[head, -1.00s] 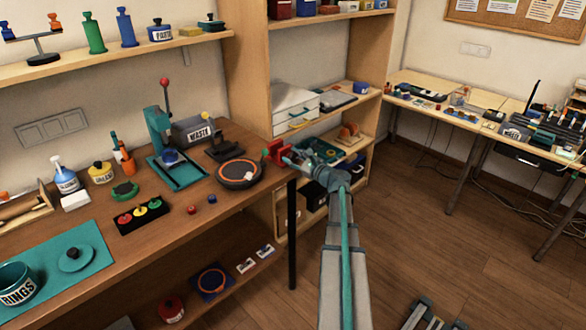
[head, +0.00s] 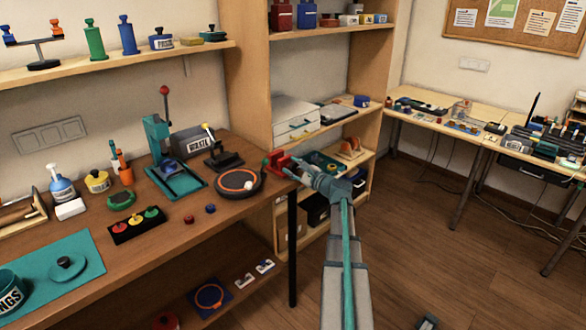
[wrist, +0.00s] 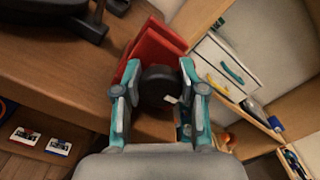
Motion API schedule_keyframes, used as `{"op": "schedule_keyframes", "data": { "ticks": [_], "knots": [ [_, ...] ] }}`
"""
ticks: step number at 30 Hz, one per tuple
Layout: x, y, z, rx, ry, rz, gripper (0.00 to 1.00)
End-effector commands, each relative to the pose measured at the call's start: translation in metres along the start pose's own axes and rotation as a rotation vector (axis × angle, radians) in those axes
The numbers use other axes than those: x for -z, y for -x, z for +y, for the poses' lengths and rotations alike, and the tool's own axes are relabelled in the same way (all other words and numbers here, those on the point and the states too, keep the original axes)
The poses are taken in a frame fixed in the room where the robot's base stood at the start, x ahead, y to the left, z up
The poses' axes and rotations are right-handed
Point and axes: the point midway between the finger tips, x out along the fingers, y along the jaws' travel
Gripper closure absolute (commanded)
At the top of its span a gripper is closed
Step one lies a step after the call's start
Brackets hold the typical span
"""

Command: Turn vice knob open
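The red vice (head: 279,161) sits at the right end of the wooden workbench. In the wrist view its red body (wrist: 152,46) stands just beyond my fingertips. Its dark round knob (wrist: 158,84) faces my gripper, with a small white mark low on its right side. My gripper (wrist: 160,72) has its two teal fingers apart, one on each side of the knob. The fingers look open around it, with narrow gaps; firm contact is not visible. In the head view my gripper (head: 298,171) reaches the vice from the right and hides the knob.
A round black pad with an orange ring (head: 240,181) lies on the bench left of the vice. Shelves with white drawers (head: 295,122) rise behind the vice. The floor to the right is open.

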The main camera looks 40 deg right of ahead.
Motion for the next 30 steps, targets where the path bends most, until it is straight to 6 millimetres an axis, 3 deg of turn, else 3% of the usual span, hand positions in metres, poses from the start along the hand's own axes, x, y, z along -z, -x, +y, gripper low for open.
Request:
{"op": "schedule_keyframes", "data": {
  "ticks": [1, 4, 17, 30],
  "knots": [
    [0.003, 0.0, 0.0, 0.0, 0.004, 0.006, 0.49],
    [0.003, 0.001, 0.001, -0.001, 0.003, 0.006, 0.33],
    [0.004, 0.005, 0.002, -0.002, 0.002, 0.008, 0.33],
    [0.0, 0.059, 0.001, 0.002, 0.0, 0.004, 0.33]
  ]
}}
